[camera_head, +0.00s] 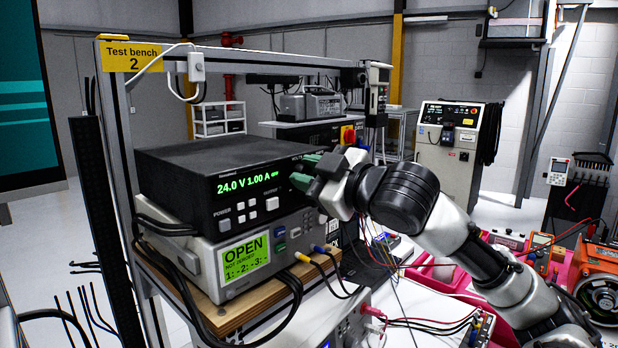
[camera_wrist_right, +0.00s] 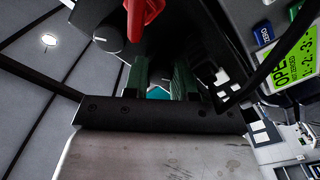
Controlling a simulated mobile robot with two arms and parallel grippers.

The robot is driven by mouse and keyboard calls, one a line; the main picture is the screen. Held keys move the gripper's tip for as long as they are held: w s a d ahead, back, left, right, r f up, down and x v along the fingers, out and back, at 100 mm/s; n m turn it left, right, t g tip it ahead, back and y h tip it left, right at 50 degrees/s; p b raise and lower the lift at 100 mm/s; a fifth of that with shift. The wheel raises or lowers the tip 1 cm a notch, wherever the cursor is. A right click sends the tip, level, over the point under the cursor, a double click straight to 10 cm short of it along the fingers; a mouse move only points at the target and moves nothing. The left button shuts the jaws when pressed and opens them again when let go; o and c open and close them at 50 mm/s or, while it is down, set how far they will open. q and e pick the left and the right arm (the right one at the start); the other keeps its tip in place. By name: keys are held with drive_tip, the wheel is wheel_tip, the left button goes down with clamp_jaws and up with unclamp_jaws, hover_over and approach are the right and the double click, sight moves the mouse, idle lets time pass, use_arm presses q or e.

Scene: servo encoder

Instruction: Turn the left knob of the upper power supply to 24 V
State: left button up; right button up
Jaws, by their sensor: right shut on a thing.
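In the right wrist view the green fingers of my right gripper (camera_wrist_right: 162,78) reach to the panel. Another round dark knob with a white mark (camera_wrist_right: 108,34) stands free to the left there. My left gripper is not in view.
A grey tester (camera_head: 240,258) showing OPEN sits below the supply, with cables plugged in. A red object (camera_wrist_right: 142,18) is close to the fingers in the right wrist view. The bench frame post (camera_head: 122,170) stands left. Pink trays (camera_head: 440,272) and loose leads lie right.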

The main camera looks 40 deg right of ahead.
idle(0.4)
drive_tip(key=o, duration=0.9)
drive_tip(key=shift+o, duration=0.2)
drive_tip(key=shift+s+f+b, duration=0.1)
drive_tip(key=shift+s+b, duration=0.3)
drive_tip(key=shift+b, duration=0.05)
drive_tip(key=s+b, duration=0.4)
drive_tip(key=s, duration=0.6)
drive_tip(key=shift+d, duration=0.45)
